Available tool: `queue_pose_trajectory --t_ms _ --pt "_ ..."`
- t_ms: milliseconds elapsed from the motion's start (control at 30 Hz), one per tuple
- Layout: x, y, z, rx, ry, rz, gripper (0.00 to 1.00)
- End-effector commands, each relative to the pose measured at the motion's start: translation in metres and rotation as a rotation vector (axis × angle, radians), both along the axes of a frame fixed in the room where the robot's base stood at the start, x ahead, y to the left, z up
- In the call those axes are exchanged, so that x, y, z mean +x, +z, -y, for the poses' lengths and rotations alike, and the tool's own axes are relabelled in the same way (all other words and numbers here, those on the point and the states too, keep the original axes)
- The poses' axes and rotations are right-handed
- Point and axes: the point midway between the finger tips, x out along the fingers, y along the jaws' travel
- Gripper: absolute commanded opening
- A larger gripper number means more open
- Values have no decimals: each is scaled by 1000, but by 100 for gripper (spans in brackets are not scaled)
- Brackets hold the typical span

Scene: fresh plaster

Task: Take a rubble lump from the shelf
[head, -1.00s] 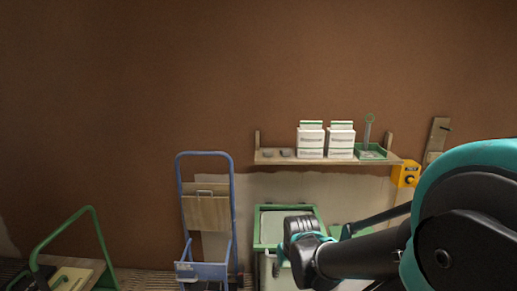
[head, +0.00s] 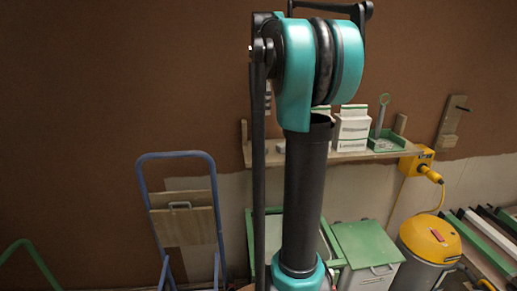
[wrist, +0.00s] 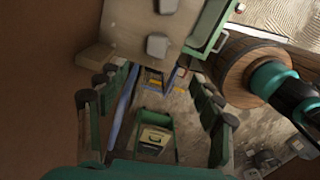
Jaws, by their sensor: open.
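In the wrist view, two grey rubble lumps lie on the pale shelf (wrist: 125,25): a nearer lump (wrist: 157,45) close to its edge and another lump (wrist: 168,5) cut off by the top of the picture. In the head view, the shelf (head: 350,155) is on the wall, and one grey lump (head: 281,146) shows just left of my arm; the other cannot be made out. My gripper (wrist: 160,82) is open and empty in the wrist view, its fingers apart below the shelf edge in the picture. My arm hides it in the head view.
White cartons (head: 352,130) and a green tray (head: 386,141) stand farther right on the shelf. Below are a blue hand truck (head: 180,157), a green-lidded bin (head: 368,245) and a yellow-topped vacuum (head: 430,238). A wooden drum (wrist: 235,70) shows in the wrist view.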

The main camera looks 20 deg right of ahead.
Motion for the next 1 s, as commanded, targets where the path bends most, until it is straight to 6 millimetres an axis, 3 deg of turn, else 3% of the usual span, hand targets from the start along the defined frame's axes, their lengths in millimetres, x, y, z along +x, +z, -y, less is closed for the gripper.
queue_pose_trajectory --t_ms 133,600,867,1000 --pt "0 -16 1 0 13 -3 66" --pt "1 -105 0 0 11 -2 66" --pt "1 -122 -1 0 11 -2 66" --pt "5 -140 -4 0 12 -2 66"
